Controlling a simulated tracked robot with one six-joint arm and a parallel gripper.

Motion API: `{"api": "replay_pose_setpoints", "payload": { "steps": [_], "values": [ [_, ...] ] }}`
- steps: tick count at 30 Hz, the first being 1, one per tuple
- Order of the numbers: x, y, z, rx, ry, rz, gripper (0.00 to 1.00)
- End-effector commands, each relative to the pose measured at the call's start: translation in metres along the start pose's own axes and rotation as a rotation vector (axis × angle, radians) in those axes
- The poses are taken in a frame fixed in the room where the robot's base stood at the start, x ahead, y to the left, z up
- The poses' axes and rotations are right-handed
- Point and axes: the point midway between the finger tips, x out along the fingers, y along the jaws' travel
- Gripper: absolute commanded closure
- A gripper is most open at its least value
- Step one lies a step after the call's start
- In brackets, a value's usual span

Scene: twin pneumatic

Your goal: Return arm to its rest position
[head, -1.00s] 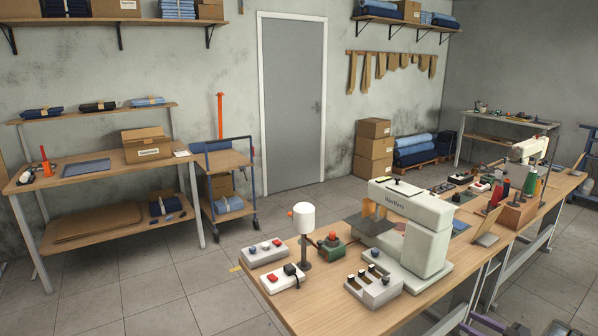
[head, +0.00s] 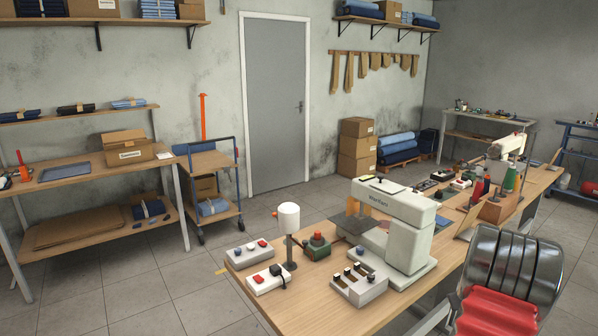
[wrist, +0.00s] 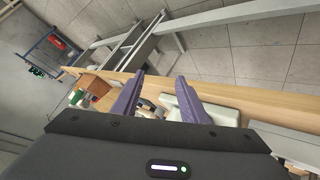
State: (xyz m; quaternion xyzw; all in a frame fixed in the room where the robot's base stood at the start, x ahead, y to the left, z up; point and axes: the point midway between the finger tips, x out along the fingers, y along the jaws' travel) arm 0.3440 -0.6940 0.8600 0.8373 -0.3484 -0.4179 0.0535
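My gripper (wrist: 158,98) shows in the wrist view as two purple fingers with a gap between them and nothing held. It is open and points past the edge of the sewing table (wrist: 245,88). In the head view the gripper's fingers are not visible; a metal and red part of what seems to be my arm fills the lower right, in front of the sewing table (head: 232,284).
A white sewing machine (head: 400,225), control boxes (head: 360,284) and a white-capped post (head: 289,222) stand on the table. Thread cones (head: 510,178) stand farther back. A shelf table (head: 90,170) and trolley (head: 210,160) stand left. Floor between is clear.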

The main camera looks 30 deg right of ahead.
Motion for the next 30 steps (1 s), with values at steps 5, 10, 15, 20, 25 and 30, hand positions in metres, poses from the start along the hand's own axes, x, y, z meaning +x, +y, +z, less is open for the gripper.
{"api": "replay_pose_setpoints", "payload": {
  "steps": [5, 10, 15, 20, 25, 30],
  "values": [
    [-0.044, -0.031, -0.015, 0.014, -0.104, 0.013, 0.6],
    [-0.089, -0.065, -0.022, 0.026, -0.195, 0.007, 0.6],
    [-0.137, -0.103, -0.025, 0.036, -0.276, -0.018, 0.6],
    [-0.184, -0.141, -0.025, 0.041, -0.341, -0.054, 0.6],
    [-0.235, -0.183, -0.021, 0.038, -0.4, -0.104, 0.6],
    [-0.287, -0.223, -0.015, 0.029, -0.445, -0.162, 0.6]
  ]
}}
